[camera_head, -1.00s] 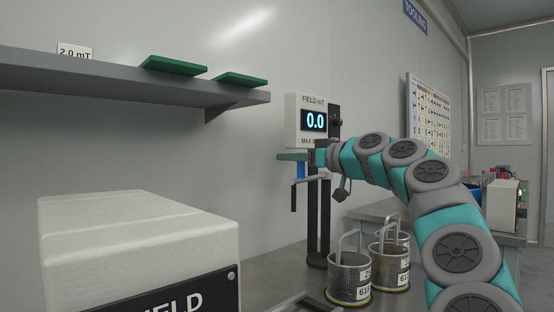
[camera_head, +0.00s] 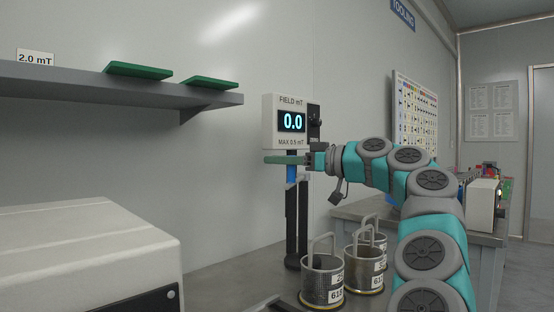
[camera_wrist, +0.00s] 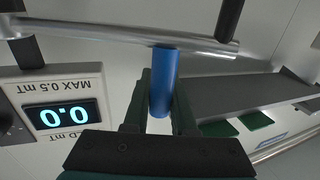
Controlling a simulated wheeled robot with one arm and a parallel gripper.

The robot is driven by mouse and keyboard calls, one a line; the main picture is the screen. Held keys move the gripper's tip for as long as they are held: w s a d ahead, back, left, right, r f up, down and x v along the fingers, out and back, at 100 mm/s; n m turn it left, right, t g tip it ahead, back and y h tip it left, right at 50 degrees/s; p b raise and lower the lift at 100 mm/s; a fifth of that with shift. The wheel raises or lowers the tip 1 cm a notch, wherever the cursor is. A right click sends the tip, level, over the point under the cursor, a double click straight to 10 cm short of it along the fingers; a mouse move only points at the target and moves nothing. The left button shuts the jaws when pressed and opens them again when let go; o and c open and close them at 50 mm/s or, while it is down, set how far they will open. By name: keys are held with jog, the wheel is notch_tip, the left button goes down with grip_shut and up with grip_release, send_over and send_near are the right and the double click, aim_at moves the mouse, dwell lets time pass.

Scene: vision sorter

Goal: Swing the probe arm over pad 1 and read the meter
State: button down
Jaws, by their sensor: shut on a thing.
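The field meter (camera_head: 292,142) on a dark post reads 0.0 and is marked MAX 0.5 mT. It shows upside down in the wrist view (camera_wrist: 60,108). My gripper (camera_head: 290,160) is in front of the post, just below the meter. It is shut on an upright blue handle (camera_wrist: 163,85), which also shows below the fingers in the head view (camera_head: 291,173). The handle meets the probe arm, a metal bar (camera_wrist: 105,35) with a dark rod hanging from it. I cannot make out a pad marked 1.
A grey shelf (camera_head: 60,88) at left holds green plates (camera_head: 139,70) and a 2.0 mT sign (camera_head: 36,57). A white box (camera_head: 75,255) fills the lower left. A bench stands behind my arm.

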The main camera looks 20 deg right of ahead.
jog(key=shift+d, duration=0.1)
jog(key=shift+s+d, duration=0.1)
jog(key=shift+s, duration=0.15)
